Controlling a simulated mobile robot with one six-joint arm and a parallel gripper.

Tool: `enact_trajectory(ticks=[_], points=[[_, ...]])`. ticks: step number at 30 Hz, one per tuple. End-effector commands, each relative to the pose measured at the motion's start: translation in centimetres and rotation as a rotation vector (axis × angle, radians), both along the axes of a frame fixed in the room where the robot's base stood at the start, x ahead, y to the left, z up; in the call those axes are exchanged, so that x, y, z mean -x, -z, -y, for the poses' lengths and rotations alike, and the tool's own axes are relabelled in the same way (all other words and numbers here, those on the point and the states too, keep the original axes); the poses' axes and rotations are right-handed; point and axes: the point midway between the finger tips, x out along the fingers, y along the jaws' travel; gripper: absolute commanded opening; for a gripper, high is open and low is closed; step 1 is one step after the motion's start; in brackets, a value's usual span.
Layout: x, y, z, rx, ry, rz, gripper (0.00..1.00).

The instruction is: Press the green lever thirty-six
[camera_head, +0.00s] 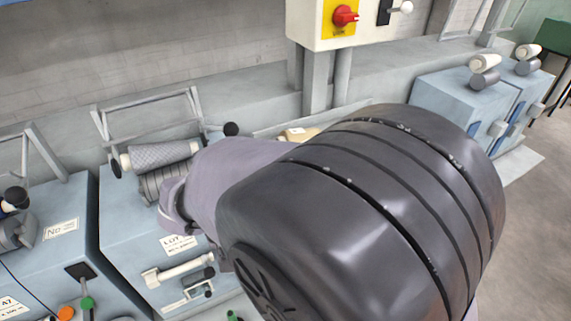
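A green knob (87,303) on a small lever shows at the lower left, on the front of a light blue machine unit. Part of another green knob (233,316) shows at the bottom edge, lower on the middle unit. I cannot read the number thirty-six on any label, so I cannot tell which green one it is. My arm's large dark joint and grey link fill the centre and right and hide part of the middle unit. My gripper is not in view.
Blue spinning units line the wall, with a textured roller (160,154) and black ball knob (231,129) on the middle one. An orange knob (66,313) sits beside the left green one. A control box with red switch (345,16) stands behind. Grey floor (535,190) is open at right.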

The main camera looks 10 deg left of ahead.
Motion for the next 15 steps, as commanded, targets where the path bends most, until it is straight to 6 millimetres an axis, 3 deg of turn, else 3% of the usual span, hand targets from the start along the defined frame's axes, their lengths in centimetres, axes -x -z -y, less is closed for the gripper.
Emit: enact_trajectory(ticks=[3, 15], points=[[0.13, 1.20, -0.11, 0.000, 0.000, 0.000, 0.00], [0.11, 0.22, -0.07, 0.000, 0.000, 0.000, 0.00]])
